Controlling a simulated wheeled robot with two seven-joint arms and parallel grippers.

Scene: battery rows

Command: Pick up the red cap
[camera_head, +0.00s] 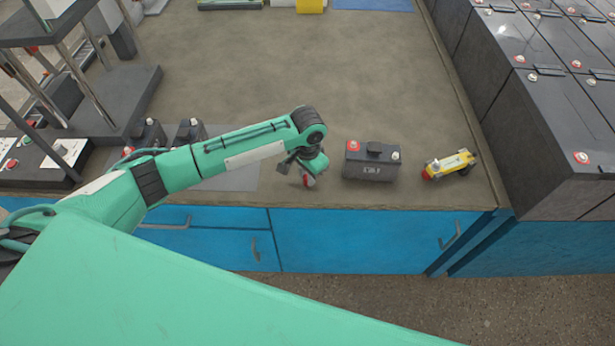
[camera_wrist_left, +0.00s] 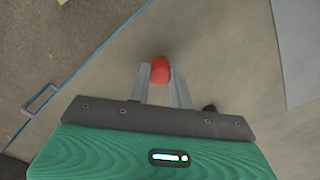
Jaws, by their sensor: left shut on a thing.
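The red cap (camera_wrist_left: 160,70) is between the two fingers of my left gripper (camera_wrist_left: 160,80) in the left wrist view. The fingers are shut on it. In the head view the cap (camera_head: 309,181) shows as a small red spot at the tip of my left gripper (camera_head: 305,172), just left of a dark battery. The gripper points down near the front edge of the table. I cannot tell whether the cap still touches the table. My right gripper is not in view.
A dark battery (camera_head: 371,162) stands right of my left gripper, with a yellow tool (camera_head: 449,164) beyond it. Rows of large batteries (camera_head: 552,110) line the right. A dark rack (camera_head: 90,120) stands left. The table's middle (camera_head: 300,65) is clear.

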